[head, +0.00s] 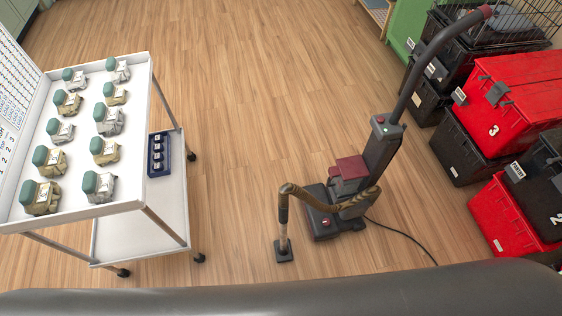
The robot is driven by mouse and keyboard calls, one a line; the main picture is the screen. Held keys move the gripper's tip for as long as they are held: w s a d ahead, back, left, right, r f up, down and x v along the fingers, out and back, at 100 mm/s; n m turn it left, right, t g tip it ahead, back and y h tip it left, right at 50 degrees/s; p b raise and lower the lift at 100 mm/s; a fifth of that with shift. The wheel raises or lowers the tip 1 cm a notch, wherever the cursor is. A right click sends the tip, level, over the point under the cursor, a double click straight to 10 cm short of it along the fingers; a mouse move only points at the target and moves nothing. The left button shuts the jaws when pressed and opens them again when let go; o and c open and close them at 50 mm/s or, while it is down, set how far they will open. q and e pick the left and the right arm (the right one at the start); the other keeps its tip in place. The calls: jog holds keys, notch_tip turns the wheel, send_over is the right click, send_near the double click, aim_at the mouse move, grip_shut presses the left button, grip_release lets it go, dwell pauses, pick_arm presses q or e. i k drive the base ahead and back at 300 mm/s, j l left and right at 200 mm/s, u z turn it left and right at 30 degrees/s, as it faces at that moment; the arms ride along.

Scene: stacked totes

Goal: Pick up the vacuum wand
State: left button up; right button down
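An upright vacuum (378,150) with a dark grey body, a maroon bin and a long curved handle stands on the wooden floor, right of the middle in the head view. Its ribbed tan-and-black hose (318,203) curves from the body to the vacuum wand (283,222). The wand stands upright on the floor beside the vacuum's base, with a small dark flat nozzle (284,251) at its foot. Neither of my grippers shows in this view.
A white cart (150,204) with several green-capped devices on top stands at the left. Stacked red (511,100) and black totes (458,152) line the right. A dark cord (405,237) trails right from the vacuum. The floor between cart and vacuum is clear.

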aim_at(283, 248)
jog(key=k+j+z, duration=0.2)
jog(key=j+z, duration=0.15)
jog(key=k+j+z, duration=0.35)
jog(key=k+j, duration=0.3)
jog(key=j, duration=0.2)
jog(key=k+j, duration=0.3)
jog(key=j, duration=0.15)
jog(key=k+j, duration=0.35)
jog(key=j, duration=0.15)
